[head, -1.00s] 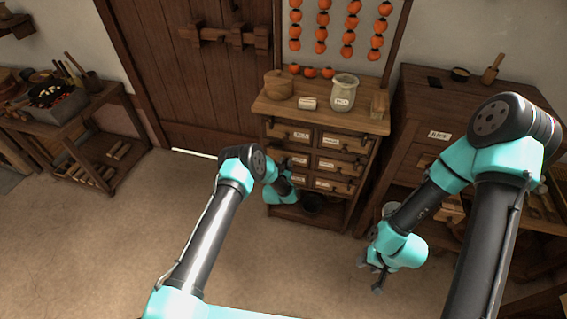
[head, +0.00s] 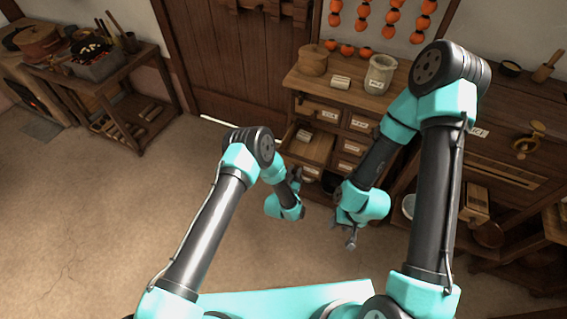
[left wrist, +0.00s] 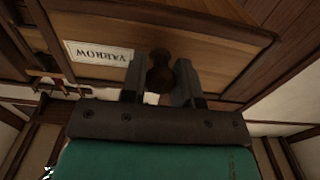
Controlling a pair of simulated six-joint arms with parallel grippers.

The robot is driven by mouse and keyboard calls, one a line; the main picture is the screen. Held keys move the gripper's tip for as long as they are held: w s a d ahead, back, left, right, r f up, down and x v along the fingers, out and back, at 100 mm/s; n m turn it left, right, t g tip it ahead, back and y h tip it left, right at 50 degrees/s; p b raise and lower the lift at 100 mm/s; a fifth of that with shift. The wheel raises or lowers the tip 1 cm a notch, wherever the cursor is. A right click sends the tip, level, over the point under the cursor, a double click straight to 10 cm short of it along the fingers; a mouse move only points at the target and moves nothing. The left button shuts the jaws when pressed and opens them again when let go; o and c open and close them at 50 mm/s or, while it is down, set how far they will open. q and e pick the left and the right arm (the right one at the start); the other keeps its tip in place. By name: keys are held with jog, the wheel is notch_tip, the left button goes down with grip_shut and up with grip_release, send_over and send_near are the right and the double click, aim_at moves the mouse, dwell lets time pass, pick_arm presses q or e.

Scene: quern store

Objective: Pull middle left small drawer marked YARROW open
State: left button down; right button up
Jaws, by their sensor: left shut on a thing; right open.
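The YARROW drawer (head: 312,150) of the small wooden chest is out from the chest front in the head view, its inside partly visible from above. In the left wrist view its front (left wrist: 215,50) fills the upper middle, with the YARROW label (left wrist: 99,52) upside down. My left gripper (head: 296,177) is at the drawer front. In the left wrist view its two fingers are shut on the dark round knob (left wrist: 160,75). My right gripper (head: 350,238) is open and empty, in front of the chest and lower right of the drawer.
The chest top (head: 345,92) holds a round wooden box (head: 313,61), a small labelled block (head: 340,81) and a pale jar (head: 380,74). My right arm hides part of the chest's right side. A larger cabinet (head: 500,140) stands right. The floor at left (head: 110,220) is clear.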

pick_arm(q)
jog(key=shift+s+a, duration=0.25)
jog(key=shift+s, duration=0.1)
jog(key=c, duration=0.9)
grip_release()
